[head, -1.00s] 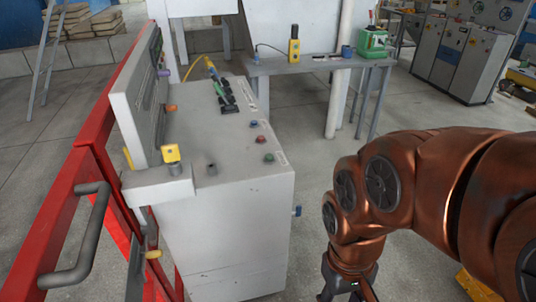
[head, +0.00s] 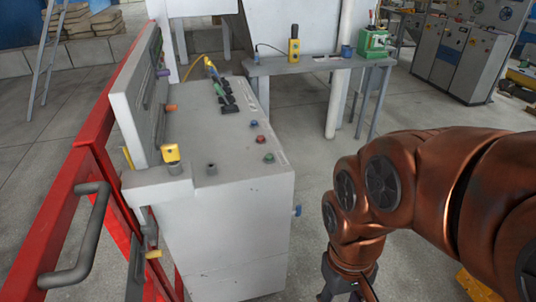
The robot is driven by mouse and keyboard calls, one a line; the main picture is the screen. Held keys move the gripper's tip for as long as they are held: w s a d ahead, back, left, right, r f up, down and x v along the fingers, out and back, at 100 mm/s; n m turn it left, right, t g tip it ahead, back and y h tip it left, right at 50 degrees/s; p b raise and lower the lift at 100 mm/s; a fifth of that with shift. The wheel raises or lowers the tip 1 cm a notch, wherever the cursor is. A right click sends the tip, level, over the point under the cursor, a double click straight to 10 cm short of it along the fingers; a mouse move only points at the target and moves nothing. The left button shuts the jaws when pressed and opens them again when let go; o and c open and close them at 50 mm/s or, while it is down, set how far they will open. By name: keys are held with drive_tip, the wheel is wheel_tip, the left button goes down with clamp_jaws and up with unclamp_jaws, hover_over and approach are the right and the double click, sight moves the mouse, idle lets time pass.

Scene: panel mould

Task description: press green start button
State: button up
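A grey control cabinet (head: 232,215) stands left of centre. Along the right edge of its top is a row of small buttons. The nearest one, which looks green (head: 269,157), sits close to the front right corner.
An upright panel (head: 140,100) and a red rail (head: 70,215) border the cabinet on the left. A yellow-topped knob (head: 171,153) stands at its front left. A metal table (head: 300,66) with a green box (head: 374,43) is behind. Floor between cabinet and my arm is clear.

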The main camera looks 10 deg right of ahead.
clamp_jaws()
idle(0.3)
idle(1.2)
